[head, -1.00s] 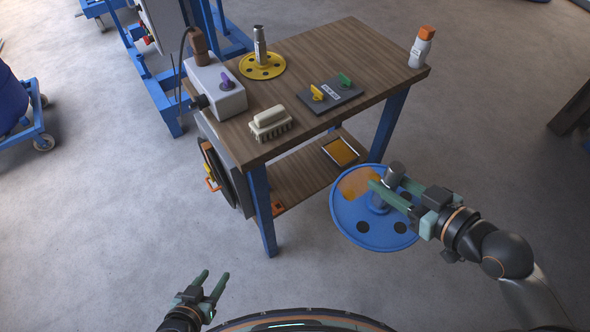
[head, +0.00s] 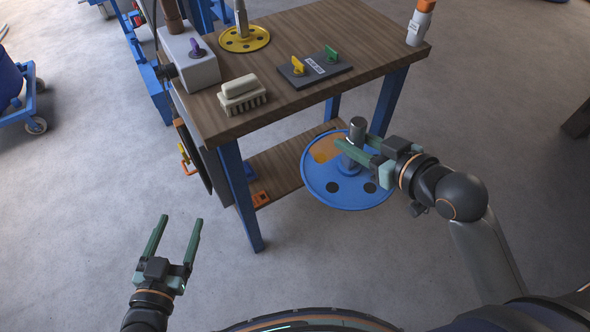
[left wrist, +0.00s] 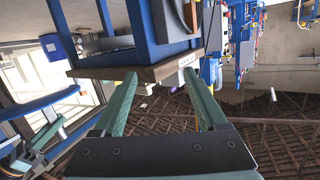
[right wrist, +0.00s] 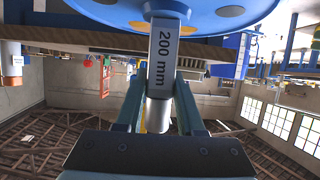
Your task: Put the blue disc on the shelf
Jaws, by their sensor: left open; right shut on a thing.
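The blue disc (head: 322,187) has dark round holes, an orange patch and a grey upright hub. My right gripper (head: 345,152) is shut on the hub and holds the disc level beside the table's front right. In the right wrist view the fingers (right wrist: 160,115) close on the grey shaft, marked "200 mm", with the disc (right wrist: 205,18) at its end. The lower wooden shelf (head: 283,165) lies under the tabletop; the disc hides its right part in the head view. My left gripper (head: 178,238) is open and empty, above the floor at the lower left.
The tabletop (head: 300,110) holds a brush (head: 242,95), a yellow disc (head: 244,39), a switch panel (head: 315,68), a grey box (head: 190,60) and a bottle (head: 420,22). A blue table leg (head: 240,195) stands left of the disc. An orange item (head: 260,198) lies on the shelf's left end.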

